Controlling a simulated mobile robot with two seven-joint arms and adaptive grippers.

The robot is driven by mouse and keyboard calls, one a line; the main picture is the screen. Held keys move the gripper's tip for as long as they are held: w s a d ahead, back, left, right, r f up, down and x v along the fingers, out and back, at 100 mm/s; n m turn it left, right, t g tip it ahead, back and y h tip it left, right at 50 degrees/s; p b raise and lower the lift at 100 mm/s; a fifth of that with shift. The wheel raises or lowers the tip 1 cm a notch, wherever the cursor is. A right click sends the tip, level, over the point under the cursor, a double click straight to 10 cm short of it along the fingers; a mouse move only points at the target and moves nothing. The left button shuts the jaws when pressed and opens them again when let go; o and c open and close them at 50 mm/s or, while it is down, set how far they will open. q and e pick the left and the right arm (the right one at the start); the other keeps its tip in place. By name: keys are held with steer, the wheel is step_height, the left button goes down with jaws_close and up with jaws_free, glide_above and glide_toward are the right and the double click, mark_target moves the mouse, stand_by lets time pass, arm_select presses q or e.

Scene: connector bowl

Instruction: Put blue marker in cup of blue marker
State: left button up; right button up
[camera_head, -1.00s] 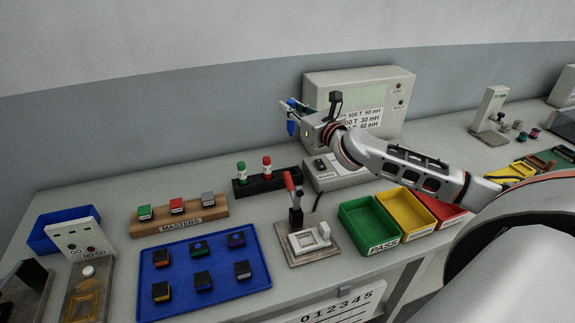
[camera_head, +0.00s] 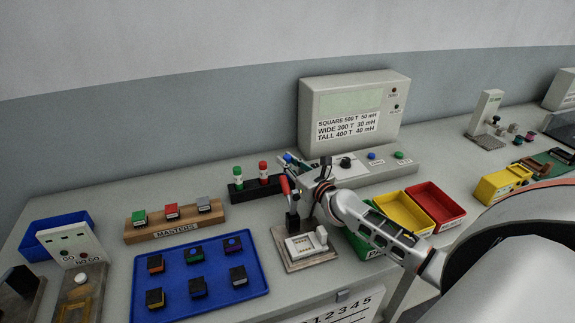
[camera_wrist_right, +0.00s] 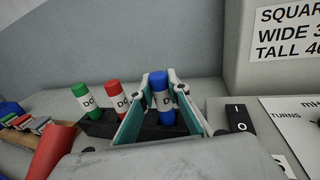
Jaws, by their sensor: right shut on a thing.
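The blue marker (camera_wrist_right: 162,96) stands roughly upright between the fingers of my right gripper (camera_wrist_right: 160,100), which is shut on it. In the head view the blue marker's top (camera_head: 288,157) shows at the tips of my right gripper (camera_head: 290,162), by the right end of the black marker rack (camera_head: 260,188). In the wrist view the black rack (camera_wrist_right: 98,128) reaches behind the fingers to the marker's lower end. I cannot tell whether that end is inside the rack's right cup. A green marker (camera_head: 238,175) and a red marker (camera_head: 263,171) stand in the rack. My left gripper is not in view.
A meter box (camera_head: 350,90) with a switch panel (camera_head: 375,172) stands right of my gripper. A red-handled fixture (camera_head: 305,262) is below my wrist. A masters stand (camera_head: 175,234) and a blue tray (camera_head: 210,292) lie left. Yellow (camera_head: 400,214) and red (camera_head: 437,205) bins are right.

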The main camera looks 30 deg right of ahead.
steer(key=shift+f, duration=0.3)
steer(key=o, duration=0.9)
steer(key=shift+r, duration=0.2)
steer(key=s+b, duration=0.1)
steer(key=s, duration=1.1)
steer(key=shift+d, duration=0.15)
